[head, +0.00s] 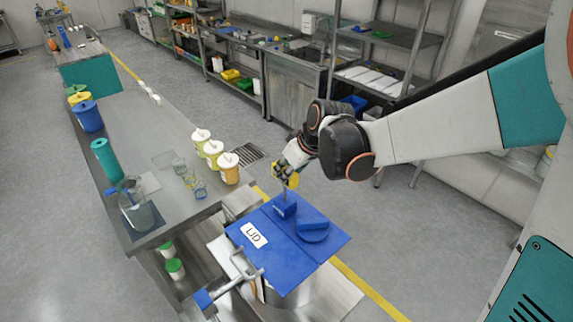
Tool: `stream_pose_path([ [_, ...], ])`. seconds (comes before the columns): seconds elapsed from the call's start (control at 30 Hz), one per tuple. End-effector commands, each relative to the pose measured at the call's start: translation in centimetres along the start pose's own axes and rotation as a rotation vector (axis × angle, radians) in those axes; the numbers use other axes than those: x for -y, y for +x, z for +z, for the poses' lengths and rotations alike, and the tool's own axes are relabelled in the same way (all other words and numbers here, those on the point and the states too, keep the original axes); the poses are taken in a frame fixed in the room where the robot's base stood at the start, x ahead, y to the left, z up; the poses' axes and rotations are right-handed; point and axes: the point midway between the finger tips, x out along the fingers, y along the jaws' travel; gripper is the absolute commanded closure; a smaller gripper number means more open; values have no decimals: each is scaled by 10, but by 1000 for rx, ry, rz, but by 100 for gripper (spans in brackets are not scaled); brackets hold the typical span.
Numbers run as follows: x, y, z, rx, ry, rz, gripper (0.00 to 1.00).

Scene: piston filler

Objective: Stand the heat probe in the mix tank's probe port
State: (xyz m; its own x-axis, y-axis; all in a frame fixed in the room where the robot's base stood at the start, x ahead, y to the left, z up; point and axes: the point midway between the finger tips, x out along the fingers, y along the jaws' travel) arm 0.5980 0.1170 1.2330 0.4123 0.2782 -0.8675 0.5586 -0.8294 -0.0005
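The mix tank's blue lid (335,246), marked LID, lies flat at the lower centre. A raised blue block (286,209) stands on it; I take this for the probe port, but its opening is not clear. My gripper (287,176) is above this block, pointing down. It appears shut on the yellow head of the heat probe (286,190), whose thin grey stem hangs roughly upright below. The stem's tip is at or just behind the block; I cannot tell whether it is inside. The finger contact is small and partly hidden.
A metal pipe with a blue-handled valve (203,298) is at the lower left. The steel counter (150,135) holds white-capped yellow and orange containers (214,151), glasses and a clear jug (137,211).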

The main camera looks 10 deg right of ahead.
Motion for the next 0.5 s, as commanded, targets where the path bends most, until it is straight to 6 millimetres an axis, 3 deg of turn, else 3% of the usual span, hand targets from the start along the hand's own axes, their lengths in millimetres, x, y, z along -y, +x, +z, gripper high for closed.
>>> stream_pose_path([
  [0.5, 0, 22, 12, 0, 0, 0, 100],
])
